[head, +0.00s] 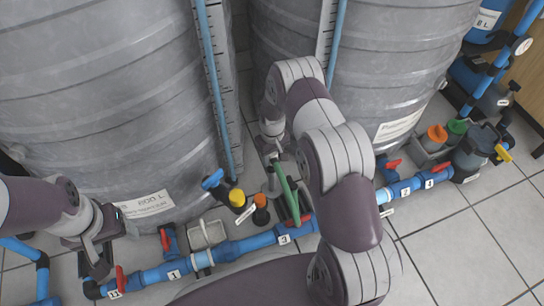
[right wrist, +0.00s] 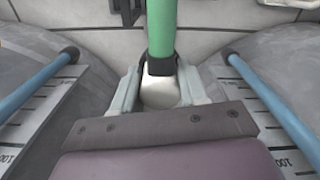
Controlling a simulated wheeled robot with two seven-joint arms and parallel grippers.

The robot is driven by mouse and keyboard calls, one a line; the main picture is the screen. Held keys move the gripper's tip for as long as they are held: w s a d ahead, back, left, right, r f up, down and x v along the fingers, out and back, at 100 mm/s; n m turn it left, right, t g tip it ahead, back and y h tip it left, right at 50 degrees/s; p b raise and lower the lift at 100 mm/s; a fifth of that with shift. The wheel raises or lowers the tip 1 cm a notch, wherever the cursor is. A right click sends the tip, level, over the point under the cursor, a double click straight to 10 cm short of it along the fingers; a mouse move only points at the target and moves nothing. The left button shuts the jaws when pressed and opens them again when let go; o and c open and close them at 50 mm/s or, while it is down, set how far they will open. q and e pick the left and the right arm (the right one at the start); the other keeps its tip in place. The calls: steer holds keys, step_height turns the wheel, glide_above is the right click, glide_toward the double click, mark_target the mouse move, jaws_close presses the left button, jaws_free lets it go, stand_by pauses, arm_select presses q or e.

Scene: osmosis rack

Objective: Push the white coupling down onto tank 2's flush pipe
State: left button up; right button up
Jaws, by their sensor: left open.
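My right gripper (head: 273,155) hangs between the two grey tanks in the head view. My left gripper (head: 97,262) is open and empty at the lower left, above blue piping.
Blue pipes with numbered tags (head: 240,246) and red-handled valves run along the floor. Yellow and orange caps (head: 237,197) stand near the left tank (head: 110,100). The right tank (head: 400,70) has more valves beside it. Tiled floor (head: 455,240) is clear at the lower right.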

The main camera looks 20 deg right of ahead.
mark_target(274, 154)
steer(key=shift+c, duration=0.5)
steer(key=shift+r+p, duration=0.45)
steer(key=shift+r, duration=0.15)
steer(key=r+p, duration=0.3)
steer(key=r, duration=0.1)
steer(key=shift+s+d+r, duration=0.1)
steer(key=shift+s+d, duration=0.15)
steer(key=shift+s, duration=0.1)
steer(key=s+d+r+p, duration=0.5)
steer(key=s+d+p, duration=0.1)
steer(key=s, duration=0.2)
steer(key=shift+s+d+r, duration=0.25)
steer(key=shift+d+r, duration=0.05)
steer(key=shift+d, duration=0.1)
